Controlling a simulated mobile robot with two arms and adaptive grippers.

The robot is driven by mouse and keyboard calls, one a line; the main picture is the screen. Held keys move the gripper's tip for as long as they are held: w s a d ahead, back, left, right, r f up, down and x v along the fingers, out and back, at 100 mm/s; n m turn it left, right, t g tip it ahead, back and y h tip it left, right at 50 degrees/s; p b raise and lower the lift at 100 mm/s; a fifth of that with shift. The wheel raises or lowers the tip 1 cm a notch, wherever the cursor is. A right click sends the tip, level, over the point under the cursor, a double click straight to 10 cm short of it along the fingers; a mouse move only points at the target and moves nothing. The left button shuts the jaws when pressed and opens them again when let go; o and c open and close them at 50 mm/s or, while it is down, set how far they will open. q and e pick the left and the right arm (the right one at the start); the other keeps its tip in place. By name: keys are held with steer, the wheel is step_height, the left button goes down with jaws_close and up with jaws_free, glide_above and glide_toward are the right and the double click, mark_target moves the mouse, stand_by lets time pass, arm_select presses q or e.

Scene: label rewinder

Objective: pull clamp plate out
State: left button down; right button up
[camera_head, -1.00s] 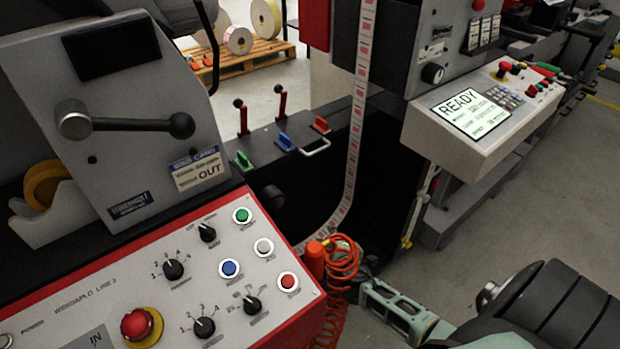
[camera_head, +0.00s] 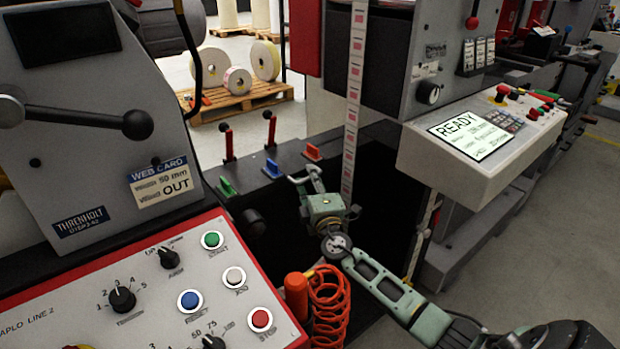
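The clamp plate is not clearly told apart; a pale U-shaped handle (camera_head: 296,180) on the front edge of the dark bed, just below the red lever, may belong to it. My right gripper (camera_head: 309,181) is at this handle, fingers pointing away from me, and covers part of it. Whether the fingers are closed on the handle or only beside it cannot be told. My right arm reaches in from the lower right. My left gripper is not in view.
The label web (camera_head: 353,110) hangs close behind my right gripper. A coiled orange hose (camera_head: 331,305) and the control panel (camera_head: 150,285) lie in front. The READY console (camera_head: 480,150) stands right.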

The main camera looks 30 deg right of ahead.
steer(key=shift+w+d, duration=0.1)
steer(key=shift+w, duration=0.25)
steer(key=shift+c, duration=0.3)
steer(key=c, duration=0.6)
jaws_close()
steer(key=shift+r, duration=0.15)
